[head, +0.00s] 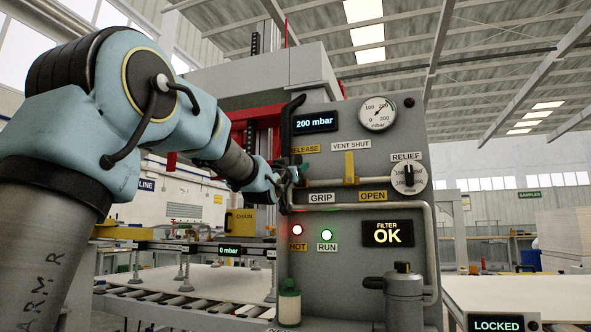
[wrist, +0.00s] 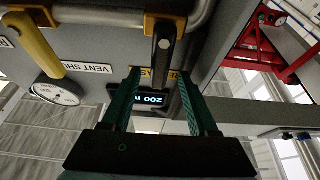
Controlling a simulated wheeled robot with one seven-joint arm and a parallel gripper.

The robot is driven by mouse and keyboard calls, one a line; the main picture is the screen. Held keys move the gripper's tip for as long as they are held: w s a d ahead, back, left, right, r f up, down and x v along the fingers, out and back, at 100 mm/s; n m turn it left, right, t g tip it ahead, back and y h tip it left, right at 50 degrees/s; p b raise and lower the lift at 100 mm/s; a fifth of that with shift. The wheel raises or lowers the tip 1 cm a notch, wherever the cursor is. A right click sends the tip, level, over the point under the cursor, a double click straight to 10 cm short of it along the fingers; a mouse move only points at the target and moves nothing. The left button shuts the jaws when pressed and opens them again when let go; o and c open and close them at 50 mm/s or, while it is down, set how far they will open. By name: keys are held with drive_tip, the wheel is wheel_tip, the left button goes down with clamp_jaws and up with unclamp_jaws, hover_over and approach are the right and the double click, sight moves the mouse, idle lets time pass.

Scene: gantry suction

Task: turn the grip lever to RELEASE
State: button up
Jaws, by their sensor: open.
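The grip lever (wrist: 162,58), a dark handle on an orange-brown hub, shows in the wrist view. It points along the panel toward the yellow RELEASE label, the same way as the yellow vent lever. The RELEASE label (head: 304,149) shows in the head view, with the GRIP label (head: 320,197) below it. My gripper (wrist: 158,80) is open; its green fingers stand on either side of the lever's free end, with gaps visible. In the head view my gripper (head: 297,172) is at the panel's left part and hides most of the lever.
The yellow vent lever (head: 350,167) stands upright to the right, toward VENT SHUT. A pipe (head: 322,183) runs across the panel. The panel display (head: 316,122) reads 200 mbar; the gantry display (head: 230,250) reads 0 mbar. A relief dial (head: 408,177) is further right.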

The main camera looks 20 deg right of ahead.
drive_tip(key=b+v, duration=0.2)
drive_tip(key=v, duration=0.8)
drive_tip(key=shift+d, duration=0.1)
